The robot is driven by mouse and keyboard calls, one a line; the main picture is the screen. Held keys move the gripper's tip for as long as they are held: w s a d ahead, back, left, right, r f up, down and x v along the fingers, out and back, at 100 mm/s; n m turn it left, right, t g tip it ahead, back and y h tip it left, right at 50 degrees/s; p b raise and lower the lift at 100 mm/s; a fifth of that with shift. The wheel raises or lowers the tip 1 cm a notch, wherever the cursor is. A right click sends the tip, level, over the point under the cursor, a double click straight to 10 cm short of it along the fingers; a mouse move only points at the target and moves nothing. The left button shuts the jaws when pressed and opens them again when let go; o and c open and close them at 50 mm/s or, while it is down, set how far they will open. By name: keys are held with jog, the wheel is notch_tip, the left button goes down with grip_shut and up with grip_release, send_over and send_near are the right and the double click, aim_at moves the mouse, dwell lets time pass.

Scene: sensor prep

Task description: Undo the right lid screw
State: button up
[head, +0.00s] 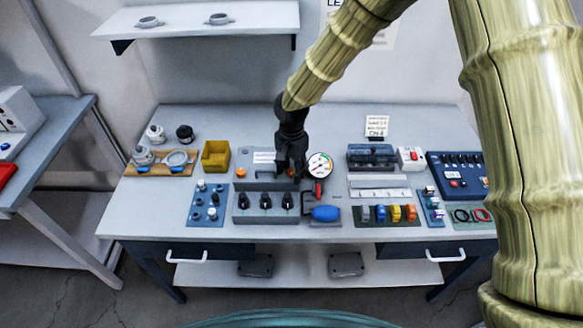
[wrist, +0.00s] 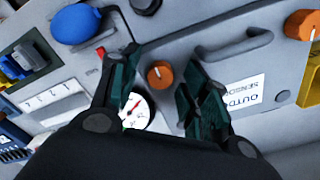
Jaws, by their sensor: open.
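My gripper (head: 291,172) points down over the grey sensor box (head: 262,183) in the head view. In the wrist view my gripper (wrist: 162,68) is open, with its two dark fingers apart. The right lid screw (wrist: 160,74), an orange slotted knob, shows in the gap between them; I cannot tell the height of the fingertips above it. In the head view this screw is hidden by my gripper. The left lid screw (head: 240,173), also orange, sits at the lid's other end and shows in the wrist view (wrist: 300,25). A white label (wrist: 240,97) lies between the screws.
A round gauge (head: 320,166) stands close to my gripper and shows beside a finger in the wrist view (wrist: 136,110). A blue bulb (head: 325,213) and a holder with black plugs (head: 265,218) are in front. A yellow bin (head: 215,156) is left.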

grip_shut()
